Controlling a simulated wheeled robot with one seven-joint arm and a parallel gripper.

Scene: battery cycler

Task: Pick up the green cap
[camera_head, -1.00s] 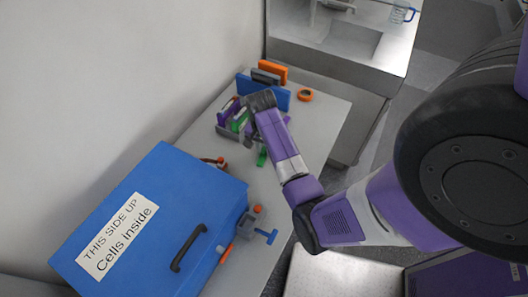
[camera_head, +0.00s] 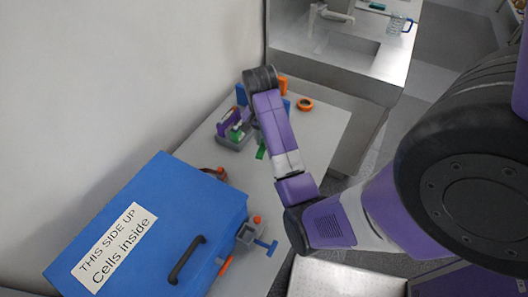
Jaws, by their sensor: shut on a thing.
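My gripper (camera_head: 251,112) is small in the head view, below the dark wrist at the end of my purple and grey arm. The arm comes in from the right and stands over the back of the table. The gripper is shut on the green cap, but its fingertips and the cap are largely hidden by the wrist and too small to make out. Just below and to the left, a green piece (camera_head: 237,133) shows in a grey and purple holder (camera_head: 232,141). Another green piece (camera_head: 261,151) lies on the table to the right of the holder.
A large blue box (camera_head: 150,225) with a dark handle fills the front left. A grey clamp with a blue handle (camera_head: 266,246) stands at its right edge. An orange ring (camera_head: 305,104) and blue and orange blocks are at the back. The table's right side (camera_head: 318,135) is clear.

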